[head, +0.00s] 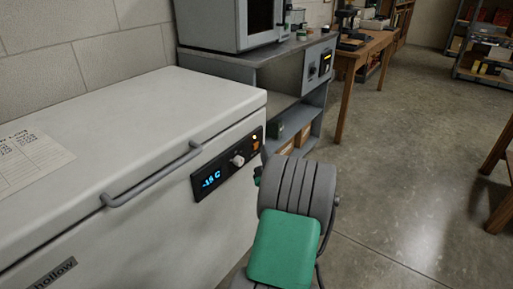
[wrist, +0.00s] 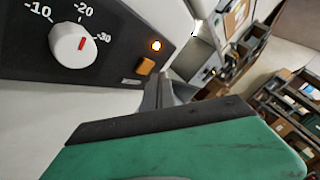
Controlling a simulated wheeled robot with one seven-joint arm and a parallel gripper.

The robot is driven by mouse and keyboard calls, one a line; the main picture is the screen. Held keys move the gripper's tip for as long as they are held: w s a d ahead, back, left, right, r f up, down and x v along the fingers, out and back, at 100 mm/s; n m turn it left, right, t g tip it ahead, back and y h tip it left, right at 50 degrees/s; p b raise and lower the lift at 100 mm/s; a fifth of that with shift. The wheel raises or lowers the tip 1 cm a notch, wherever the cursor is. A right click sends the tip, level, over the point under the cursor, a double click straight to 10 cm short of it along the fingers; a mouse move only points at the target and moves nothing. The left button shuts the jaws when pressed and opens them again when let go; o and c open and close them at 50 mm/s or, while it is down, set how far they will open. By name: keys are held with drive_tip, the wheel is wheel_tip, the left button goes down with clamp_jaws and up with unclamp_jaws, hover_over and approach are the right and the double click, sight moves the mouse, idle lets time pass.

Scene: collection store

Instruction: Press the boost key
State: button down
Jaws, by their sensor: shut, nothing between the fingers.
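The boost key looks to be the small orange square key (wrist: 145,66) on the freezer's black control panel (wrist: 90,40). A lit orange lamp (wrist: 156,45) sits just above it. In the head view the key (head: 255,148) is at the right end of the panel, partly hard to make out. My gripper (wrist: 159,82) is shut and empty. Its grey fingertips show just below and right of the key in the wrist view, close to it. I cannot tell whether they touch. In the head view my wrist hides most of the gripper.
The white chest freezer (head: 150,100) has a grey bar handle (head: 155,175), a display reading about -15 C (head: 211,179) and a white knob (wrist: 74,44) beside the key. A grey bench (head: 270,70) with an oven-like box stands behind.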

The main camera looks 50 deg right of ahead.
drive_tip(key=shift+s+d+b, duration=0.2)
drive_tip(key=shift+s+b, duration=1.15)
drive_tip(key=shift+s, duration=1.1)
